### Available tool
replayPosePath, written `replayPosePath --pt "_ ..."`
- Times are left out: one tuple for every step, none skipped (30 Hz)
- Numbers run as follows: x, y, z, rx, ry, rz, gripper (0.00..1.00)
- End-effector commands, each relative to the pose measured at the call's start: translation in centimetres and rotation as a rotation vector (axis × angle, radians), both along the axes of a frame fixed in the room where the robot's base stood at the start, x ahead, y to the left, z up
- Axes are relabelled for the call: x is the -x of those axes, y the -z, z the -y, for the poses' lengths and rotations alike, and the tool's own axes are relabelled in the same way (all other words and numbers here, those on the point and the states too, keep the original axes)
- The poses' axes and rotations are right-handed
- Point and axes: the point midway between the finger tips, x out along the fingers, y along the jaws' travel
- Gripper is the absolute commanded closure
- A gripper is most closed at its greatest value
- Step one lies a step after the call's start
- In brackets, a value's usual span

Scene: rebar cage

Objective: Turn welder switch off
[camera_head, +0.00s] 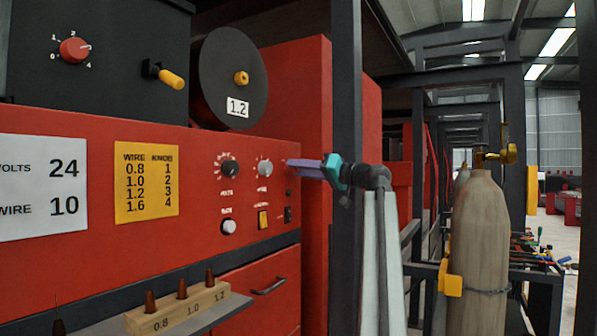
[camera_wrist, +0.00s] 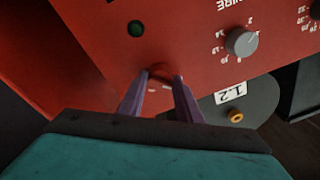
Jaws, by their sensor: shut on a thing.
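The welder's red front panel (camera_head: 140,230) fills the left of the head view. My gripper (camera_head: 289,163), with purple fingers and a teal body, is at the panel's upper right corner, just right of two round knobs. In the wrist view my gripper (camera_wrist: 162,78) has its fingertips drawn together at the red panel (camera_wrist: 190,25), shut on a small part that looks like the welder switch (camera_wrist: 162,72). The fingers hide most of that part, so its position cannot be read. A dark green lamp (camera_wrist: 136,28) is close by; in the head view it is below the fingertips.
The wire knob (camera_wrist: 241,41) and a spool marked 1.2 (camera_head: 231,80) are near the gripper. A yellow rocker (camera_head: 263,219) and black switch (camera_head: 288,214) are lower on the panel. A dark post (camera_head: 346,80) and gas cylinder (camera_head: 478,250) stand to the right.

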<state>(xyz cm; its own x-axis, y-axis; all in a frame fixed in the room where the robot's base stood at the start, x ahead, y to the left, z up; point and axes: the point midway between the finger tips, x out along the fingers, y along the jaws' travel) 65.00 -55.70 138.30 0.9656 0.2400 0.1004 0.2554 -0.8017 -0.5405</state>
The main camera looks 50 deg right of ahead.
Motion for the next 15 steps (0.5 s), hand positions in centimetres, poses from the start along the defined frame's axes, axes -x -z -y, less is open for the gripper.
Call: replayPosePath --pt "0.02 0.04 0.14 0.001 0.003 -0.001 0.91" --pt "0.01 0.04 0.14 0.001 0.003 -0.001 0.91" --pt "0.02 0.04 0.13 0.0 0.003 -0.001 0.91" --pt "0.02 0.04 0.12 0.0 0.002 0.0 0.91" --pt "0.01 0.04 0.12 0.0 0.002 0.0 0.91" --pt "0.01 0.04 0.11 0.0 0.002 0.0 0.64" --pt "0.0 0.04 0.11 0.0 0.002 0.0 0.59" --pt "0.0 0.03 0.1 0.0 0.002 0.0 0.54" --pt "0.0 0.03 0.08 0.0 0.002 0.0 0.51" --pt "-0.01 0.03 0.06 -0.001 0.001 0.0 0.51" --pt "-0.01 0.02 0.05 -0.001 0.001 -0.001 0.51" --pt "-0.02 0.02 0.02 -0.001 0.001 -0.001 0.51" --pt "-0.02 0.01 0.01 -0.001 0.001 -0.001 0.51" --pt "-0.03 0.01 0.01 -0.001 0.0 0.0 0.51" --pt "-0.03 0.01 -0.01 -0.001 0.0 0.0 0.51"
